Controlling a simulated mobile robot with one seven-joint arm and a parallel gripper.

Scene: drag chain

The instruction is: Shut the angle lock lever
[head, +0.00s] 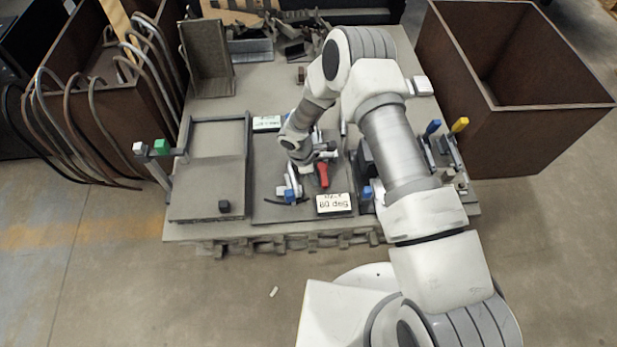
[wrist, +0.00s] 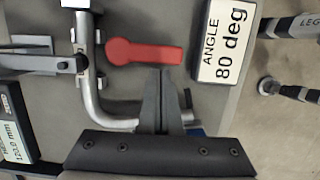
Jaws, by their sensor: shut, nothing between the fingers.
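The red lever (head: 323,173) lies on the grey plate in the middle of the bench, next to the "80 deg" angle sign (head: 334,203). In the wrist view the red lever (wrist: 145,52) lies lengthwise across the picture, its rounded wide end left and its narrower end right, near the angle sign (wrist: 224,42). My gripper (wrist: 165,75) is shut and empty. Its fingertips are at the lower edge of the lever's right part; I cannot tell whether they touch it. In the head view my wrist hides most of my gripper.
A bent metal tube (wrist: 90,75) runs left of and below the lever in the wrist view. A millimetre sign (wrist: 14,130) is at the lower left. Blue (head: 433,127) and yellow (head: 459,125) tipped handles stand at the bench's right. Brown bins (head: 530,120) flank the bench.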

